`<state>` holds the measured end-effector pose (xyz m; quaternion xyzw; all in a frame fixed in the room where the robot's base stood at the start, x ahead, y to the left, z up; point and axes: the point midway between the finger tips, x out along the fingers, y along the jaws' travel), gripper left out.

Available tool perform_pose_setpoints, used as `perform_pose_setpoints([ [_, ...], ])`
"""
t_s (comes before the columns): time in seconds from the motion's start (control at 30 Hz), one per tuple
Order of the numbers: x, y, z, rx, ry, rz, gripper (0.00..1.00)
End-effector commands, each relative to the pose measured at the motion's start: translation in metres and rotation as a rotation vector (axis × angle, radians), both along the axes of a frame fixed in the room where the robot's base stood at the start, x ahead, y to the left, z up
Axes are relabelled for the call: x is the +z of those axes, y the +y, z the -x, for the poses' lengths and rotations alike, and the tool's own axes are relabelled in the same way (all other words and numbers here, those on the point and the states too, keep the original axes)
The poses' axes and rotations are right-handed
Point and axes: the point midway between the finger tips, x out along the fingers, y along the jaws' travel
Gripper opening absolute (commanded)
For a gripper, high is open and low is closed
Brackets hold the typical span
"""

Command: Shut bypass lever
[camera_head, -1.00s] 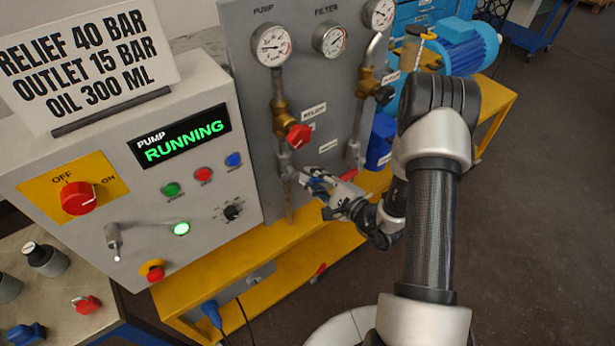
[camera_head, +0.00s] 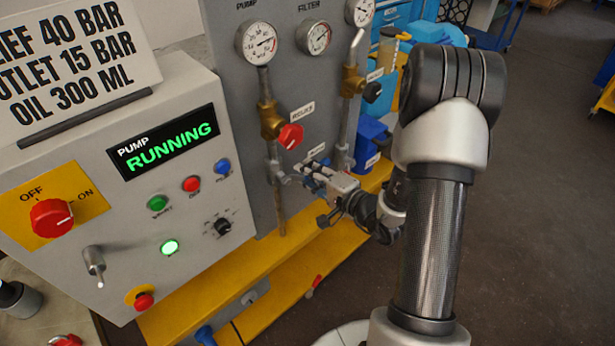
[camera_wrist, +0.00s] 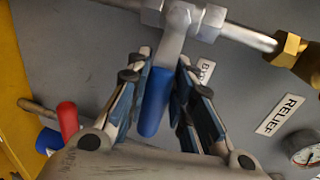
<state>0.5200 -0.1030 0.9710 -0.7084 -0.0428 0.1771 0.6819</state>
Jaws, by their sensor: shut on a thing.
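The bypass lever has a blue grip (camera_wrist: 155,102) on a flat metal arm. It joins a silver valve body (camera_wrist: 187,18) on the pipe at the top of the wrist view. The lever stands roughly crosswise to that pipe. A partly hidden label (camera_wrist: 206,70) beginning "BYP" is behind it. My gripper (camera_wrist: 164,72) has its two fingers on either side of the lever and is shut on it. In the head view, my gripper (camera_head: 308,174) is at the low pipe fitting under the red relief knob (camera_head: 290,136); the blue grip cannot be made out there.
A red-gripped lever (camera_wrist: 67,120) is left of my fingers in the wrist view. A brass fitting (camera_wrist: 287,47) and a gauge (camera_wrist: 305,148) are at right. The control box (camera_head: 120,215) reads "PUMP RUNNING". The yellow bench (camera_head: 255,268) runs below the gripper; open floor is at right.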

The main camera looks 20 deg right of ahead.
Motion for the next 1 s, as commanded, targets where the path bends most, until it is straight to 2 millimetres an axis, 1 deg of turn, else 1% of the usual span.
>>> perform_pose_setpoints([
  [0.03,-0.0041,0.0014,0.002,0.004,0.01,0.008,0.0],
  [0.4,-0.0032,0.001,0.0018,0.004,0.009,0.012,0.0],
  [0.43,-0.0032,0.0009,0.0018,0.004,0.009,0.012,0.23],
  [0.5,-0.003,0.0008,0.0016,0.002,0.008,0.011,0.28],
  [0.7,-0.0015,0.0002,0.0008,0.001,0.004,0.01,0.41],
  [1.0,-0.0003,-0.0006,0.0007,-0.001,0.002,0.008,0.41],
])
